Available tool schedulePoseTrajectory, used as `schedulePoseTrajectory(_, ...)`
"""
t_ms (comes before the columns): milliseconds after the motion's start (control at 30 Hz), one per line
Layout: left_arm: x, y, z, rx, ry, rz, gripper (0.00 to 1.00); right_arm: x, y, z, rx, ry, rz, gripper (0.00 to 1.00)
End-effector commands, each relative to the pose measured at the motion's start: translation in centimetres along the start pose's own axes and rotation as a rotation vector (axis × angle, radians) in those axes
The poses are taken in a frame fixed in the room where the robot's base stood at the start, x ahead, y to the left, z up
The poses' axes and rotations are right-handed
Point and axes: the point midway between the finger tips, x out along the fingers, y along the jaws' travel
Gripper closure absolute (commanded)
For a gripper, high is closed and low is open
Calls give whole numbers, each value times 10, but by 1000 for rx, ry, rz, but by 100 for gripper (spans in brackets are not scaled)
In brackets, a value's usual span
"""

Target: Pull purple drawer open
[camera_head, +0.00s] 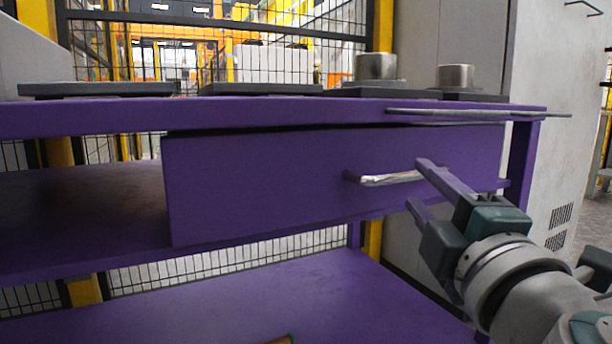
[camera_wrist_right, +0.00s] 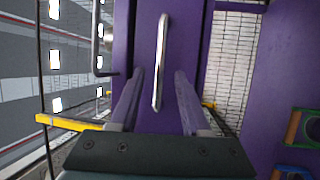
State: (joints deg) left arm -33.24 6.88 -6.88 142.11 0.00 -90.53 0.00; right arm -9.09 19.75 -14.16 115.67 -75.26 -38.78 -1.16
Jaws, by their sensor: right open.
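The purple drawer (camera_head: 260,185) sits under the tabletop of a purple bench, with a thin dark gap along its top edge. Its silver bar handle (camera_head: 390,179) is on the right half of the front. My right gripper (camera_head: 417,184) is open at the handle's right end. In the right wrist view the handle (camera_wrist_right: 161,65) appears between the two spread fingers of the right gripper (camera_wrist_right: 159,73). Neither finger clearly touches it; the exact depth is hard to tell. My left gripper is not in view.
A thin metal bar (camera_head: 470,113) runs along the bench's front edge above the drawer. Dark plates and metal cylinders (camera_head: 376,66) stand on top. The lower shelf (camera_head: 250,300) is mostly bare; coloured parts (camera_wrist_right: 295,125) show in the wrist view. A grey cabinet (camera_head: 555,130) stands right.

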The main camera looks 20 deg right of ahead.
Motion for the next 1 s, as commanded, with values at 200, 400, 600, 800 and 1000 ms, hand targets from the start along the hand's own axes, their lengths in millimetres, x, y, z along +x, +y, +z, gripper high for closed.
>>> schedulePoseTrajectory(200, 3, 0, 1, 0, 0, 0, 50, 35, 0, 0, -1, -1, 2, 53)
schedulePoseTrajectory(400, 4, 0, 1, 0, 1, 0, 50, 48, 0, 0, 1, -1, -1, 53)
schedulePoseTrajectory(600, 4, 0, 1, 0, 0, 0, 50, 49, -1, 0, 1, -1, -2, 53)
schedulePoseTrajectory(800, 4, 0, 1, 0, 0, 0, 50, 49, -1, 0, 1, -1, -2, 70)
schedulePoseTrajectory(1000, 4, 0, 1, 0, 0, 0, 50, 49, -1, 0, 1, -1, -2, 92)
